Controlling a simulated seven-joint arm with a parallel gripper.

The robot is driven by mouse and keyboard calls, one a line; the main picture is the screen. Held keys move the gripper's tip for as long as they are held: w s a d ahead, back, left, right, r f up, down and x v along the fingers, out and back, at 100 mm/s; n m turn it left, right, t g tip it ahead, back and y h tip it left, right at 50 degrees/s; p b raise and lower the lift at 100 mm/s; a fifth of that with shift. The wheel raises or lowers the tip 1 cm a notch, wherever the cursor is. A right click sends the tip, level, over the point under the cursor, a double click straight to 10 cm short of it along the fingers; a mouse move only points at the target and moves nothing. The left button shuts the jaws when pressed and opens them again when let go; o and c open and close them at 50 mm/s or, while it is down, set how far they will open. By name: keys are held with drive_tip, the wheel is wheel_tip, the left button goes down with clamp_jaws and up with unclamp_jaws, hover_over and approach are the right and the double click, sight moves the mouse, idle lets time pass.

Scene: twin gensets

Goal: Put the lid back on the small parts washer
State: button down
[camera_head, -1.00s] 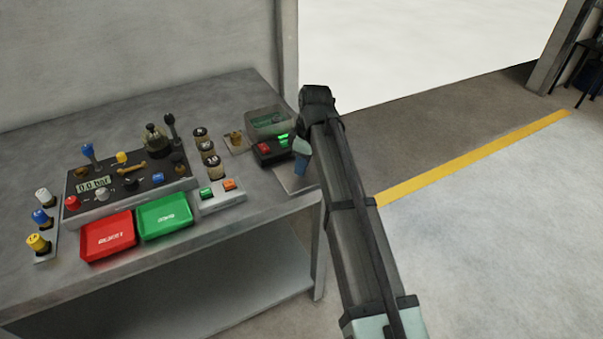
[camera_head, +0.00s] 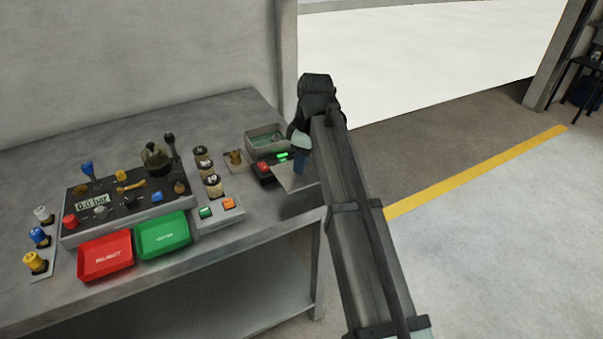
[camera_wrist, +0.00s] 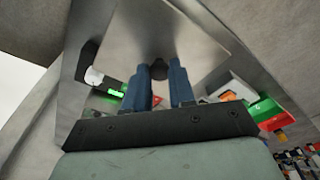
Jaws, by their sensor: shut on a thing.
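The small parts washer (camera_head: 263,147) is an open grey box with a greenish inside, at the back right of the bench, with a dark front panel (camera_head: 262,172) carrying a red button and green lights. The lid (camera_head: 293,181) is a flat grey metal plate. My gripper (camera_head: 302,161) is shut on its dark knob (camera_wrist: 158,70), and the blue fingers show on both sides of the knob in the wrist view. The lid is to the right of and in front of the washer, apart from the box. In the wrist view the lid (camera_wrist: 205,60) hides most of what lies below.
Left of the washer stand a brass fitting (camera_head: 235,158) on a plate and several jars (camera_head: 211,187). A control panel (camera_head: 130,196), a switch box (camera_head: 219,213), and red (camera_head: 105,256) and green (camera_head: 163,235) trays fill the bench (camera_head: 235,110). The bench's right edge is close to the lid.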

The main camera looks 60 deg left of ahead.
sight(292, 169)
wheel_tip(292, 169, up, 2)
drive_tip(key=shift+s, duration=0.15)
drive_tip(key=shift+s+a+r, duration=0.15)
drive_tip(key=shift+s+a, duration=0.25)
drive_tip(key=shift+a, duration=0.1)
drive_tip(key=shift+s+a+r, duration=0.15)
drive_tip(key=shift+s+a, duration=0.25)
drive_tip(key=shift+a, duration=0.1)
drive_tip(key=a+r, duration=0.2)
drive_tip(key=a, duration=0.8)
drive_tip(key=w+a+r, duration=0.1)
drive_tip(key=a, duration=0.8)
drive_tip(key=shift+w+a+r, duration=0.2)
drive_tip(key=shift+a+r, duration=0.2)
drive_tip(key=shift+f, duration=3)
drive_tip(key=shift+f, duration=0.3)
